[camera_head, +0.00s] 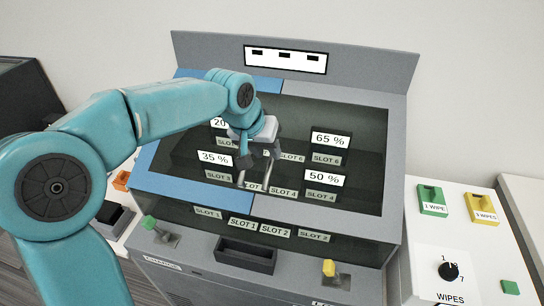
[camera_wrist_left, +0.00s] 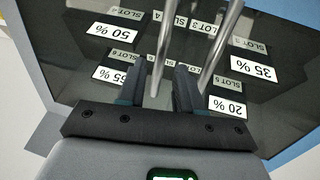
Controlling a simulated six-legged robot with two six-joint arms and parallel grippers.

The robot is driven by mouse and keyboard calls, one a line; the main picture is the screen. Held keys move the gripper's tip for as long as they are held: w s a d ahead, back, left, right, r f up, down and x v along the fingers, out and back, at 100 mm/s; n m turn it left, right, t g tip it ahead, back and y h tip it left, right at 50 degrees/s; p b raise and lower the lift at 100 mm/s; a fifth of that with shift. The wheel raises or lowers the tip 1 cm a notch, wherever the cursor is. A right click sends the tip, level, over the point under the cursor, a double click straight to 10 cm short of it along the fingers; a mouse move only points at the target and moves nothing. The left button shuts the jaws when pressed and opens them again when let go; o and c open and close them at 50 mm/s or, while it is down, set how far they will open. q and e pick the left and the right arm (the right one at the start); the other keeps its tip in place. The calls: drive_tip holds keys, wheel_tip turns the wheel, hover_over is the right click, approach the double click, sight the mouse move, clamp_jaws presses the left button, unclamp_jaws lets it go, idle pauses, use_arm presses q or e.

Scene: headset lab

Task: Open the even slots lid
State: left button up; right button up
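The even slots lid (camera_head: 394,160) is the grey-framed dark glass pane on the right half of the machine and lies shut. The blue-framed odd slots lid (camera_head: 190,196) beside it is also shut. Two metal bar handles stand side by side at the seam: the even-side handle (camera_head: 267,178) and the odd-side handle (camera_head: 243,177). Both bars show in the left wrist view. My left gripper (camera_head: 262,157) is over the seam. In the wrist view its fingers (camera_wrist_left: 158,72) stand apart on either side of the even-side bar, with gaps visible. My right gripper is out of view.
Percent displays and slot labels sit under the glass. A green lever (camera_head: 149,222) and a yellow lever (camera_head: 329,268) stand on the front panel beside a dark tray (camera_head: 246,255). Wipe boxes and a dial (camera_head: 448,271) are on the right counter.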

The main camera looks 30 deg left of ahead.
use_arm(q)
drive_tip(key=x, duration=0.4)
drive_tip(key=shift+w, duration=0.25)
drive_tip(key=shift+f, duration=0.1)
drive_tip(key=shift+f, duration=0.1)
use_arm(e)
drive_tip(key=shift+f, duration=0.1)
